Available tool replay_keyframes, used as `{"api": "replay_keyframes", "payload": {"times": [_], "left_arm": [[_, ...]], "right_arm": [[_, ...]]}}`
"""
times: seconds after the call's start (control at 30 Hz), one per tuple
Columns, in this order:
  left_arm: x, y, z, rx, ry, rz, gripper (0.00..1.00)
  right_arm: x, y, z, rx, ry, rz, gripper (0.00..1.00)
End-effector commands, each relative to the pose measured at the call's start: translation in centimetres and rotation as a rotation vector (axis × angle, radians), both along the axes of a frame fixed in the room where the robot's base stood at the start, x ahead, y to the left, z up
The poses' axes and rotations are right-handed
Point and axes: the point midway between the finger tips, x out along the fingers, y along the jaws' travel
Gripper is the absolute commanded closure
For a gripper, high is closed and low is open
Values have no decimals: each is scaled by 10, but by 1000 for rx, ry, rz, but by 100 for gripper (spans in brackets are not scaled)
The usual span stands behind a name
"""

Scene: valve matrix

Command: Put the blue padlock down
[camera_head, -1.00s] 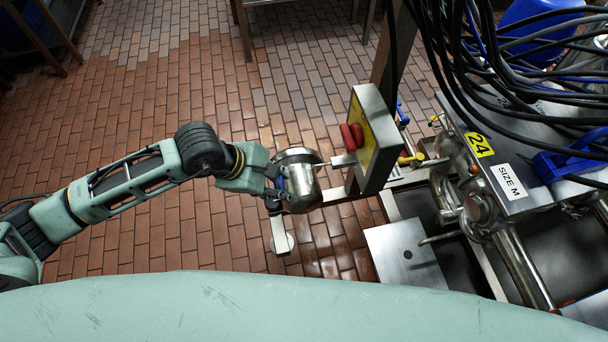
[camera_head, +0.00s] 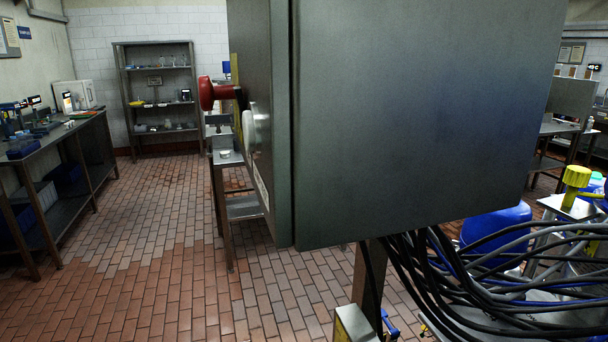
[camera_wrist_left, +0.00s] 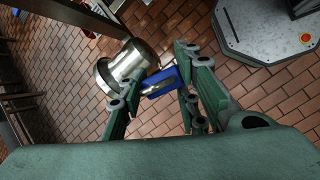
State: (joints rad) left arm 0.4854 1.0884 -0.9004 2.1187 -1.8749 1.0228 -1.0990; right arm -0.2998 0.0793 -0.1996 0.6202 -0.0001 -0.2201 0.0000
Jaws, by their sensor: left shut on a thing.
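The blue padlock (camera_wrist_left: 161,82) is in the left wrist view, between the fingers of my left gripper (camera_wrist_left: 157,88). The gripper is shut on it. A round steel container (camera_wrist_left: 130,66) is right behind the padlock and partly covered by it and a finger. I cannot tell whether the two touch. The head view now looks up and away, so neither the padlock nor my left gripper shows there. My right gripper is in no view.
A large grey cabinet (camera_head: 420,120) with a red knob (camera_head: 206,93) fills the middle of the head view. Black cables (camera_head: 470,280) hang below it at the right, near a blue drum (camera_head: 497,236). A workbench (camera_head: 62,150) and a shelf (camera_head: 158,95) stand left. Tiled floor (camera_head: 140,240) is open between.

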Motion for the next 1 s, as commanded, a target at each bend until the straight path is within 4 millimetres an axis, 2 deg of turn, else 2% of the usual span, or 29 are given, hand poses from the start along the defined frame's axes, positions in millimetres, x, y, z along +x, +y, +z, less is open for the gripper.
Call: {"api": "replay_keyframes", "payload": {"times": [0.17, 0.4, 0.5, 0.7, 1.0], "left_arm": [[3, 8, 24, 0, -6, -294, 99], [-8, 16, 82, 2, -8, -820, 99], [-13, 19, 102, 2, -8, -976, 99], [-20, 24, 124, 0, -2, -1141, 99], [-21, 25, 127, -1, -1, -1164, 99]], "right_arm": [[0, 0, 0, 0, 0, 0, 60], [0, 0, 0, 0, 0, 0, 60], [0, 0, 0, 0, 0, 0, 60], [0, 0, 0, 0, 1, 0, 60], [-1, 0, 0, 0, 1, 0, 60]]}}
